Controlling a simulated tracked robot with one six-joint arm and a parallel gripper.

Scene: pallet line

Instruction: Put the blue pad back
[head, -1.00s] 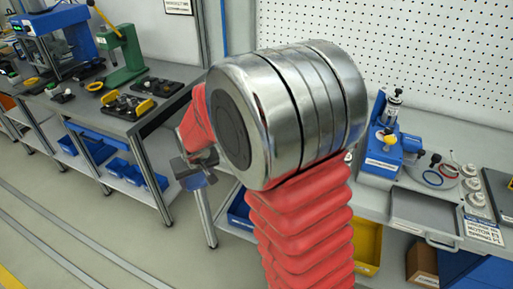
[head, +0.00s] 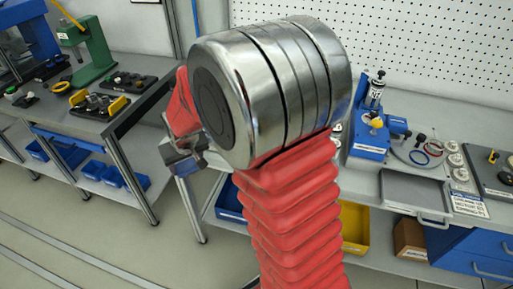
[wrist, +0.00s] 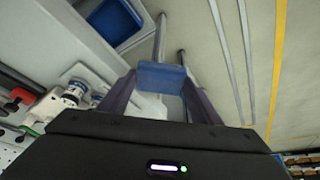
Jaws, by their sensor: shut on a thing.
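The blue pad (wrist: 162,77) is a small blue block between my fingertips in the wrist view. My gripper (wrist: 161,88) is shut on it, one dark finger at each side. In the head view my gripper (head: 184,160) is left of my arm's large metal joint, in front of the gap between the two benches. My arm partly hides it there, and the pad is hard to make out. The pad is held clear of the benches.
The left bench (head: 125,115) carries a green press (head: 92,50) and dark fixtures. The right bench (head: 480,125) carries a blue device (head: 370,140) with a grey tray (head: 415,188) in front. Blue bins (head: 100,170) and a yellow bin (head: 355,222) sit below. The floor is open at the lower left.

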